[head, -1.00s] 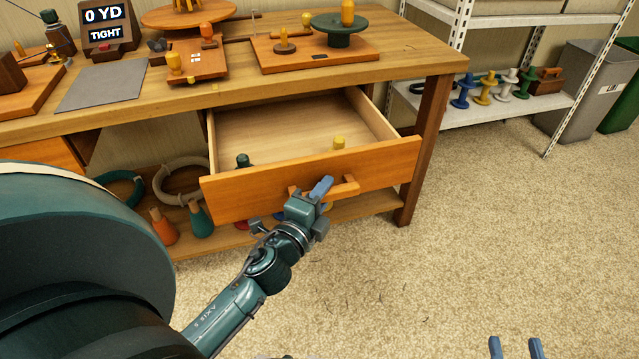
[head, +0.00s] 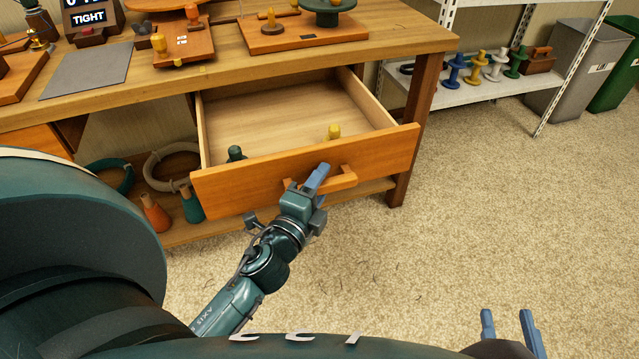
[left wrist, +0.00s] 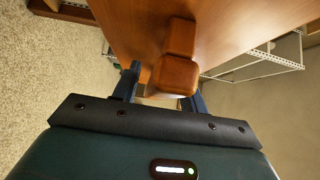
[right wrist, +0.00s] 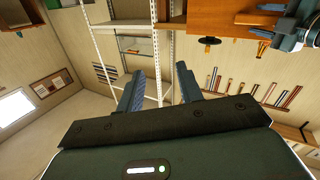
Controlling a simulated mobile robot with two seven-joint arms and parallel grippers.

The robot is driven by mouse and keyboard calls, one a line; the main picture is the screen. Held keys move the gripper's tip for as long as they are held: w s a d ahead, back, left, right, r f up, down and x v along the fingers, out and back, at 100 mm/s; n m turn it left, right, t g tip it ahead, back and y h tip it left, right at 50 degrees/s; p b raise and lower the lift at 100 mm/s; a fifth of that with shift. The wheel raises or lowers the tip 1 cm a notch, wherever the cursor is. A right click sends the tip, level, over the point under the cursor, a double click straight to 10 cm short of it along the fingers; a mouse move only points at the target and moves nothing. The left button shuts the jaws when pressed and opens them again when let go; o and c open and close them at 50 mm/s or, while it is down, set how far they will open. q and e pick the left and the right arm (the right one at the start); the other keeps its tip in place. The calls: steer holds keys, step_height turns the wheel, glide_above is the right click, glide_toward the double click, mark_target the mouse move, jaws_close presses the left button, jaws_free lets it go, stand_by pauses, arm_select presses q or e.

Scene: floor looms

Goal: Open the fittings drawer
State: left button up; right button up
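A wide wooden drawer (head: 290,178) under the workbench is pulled well out, its pale inside (head: 285,115) showing. A dark green peg (head: 236,153) and a yellow peg (head: 334,131) show inside, partly hidden by the drawer front. My left gripper (head: 318,180) is at the drawer's handle (head: 345,179).
The workbench (head: 225,75) carries boards and fittings. Below are coiled rings (head: 170,168) and an orange cone (head: 156,212). A white shelf (head: 480,95) with several spools and grey and green bins (head: 612,80) stand at the right. The carpet (head: 480,210) in front is clear.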

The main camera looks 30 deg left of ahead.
steer(key=shift+s+f, duration=0.1)
arm_select(q)
steer(key=shift+s, duration=0.2)
steer(key=s+d+b, duration=0.1)
steer(key=s+b, duration=0.5)
steer(key=s, duration=0.6)
steer(key=shift+s, duration=0.35)
arm_select(e)
steer(key=shift+a+t+y, duration=0.8)
steer(key=shift+y, duration=0.3)
steer(key=shift+a, duration=0.1)
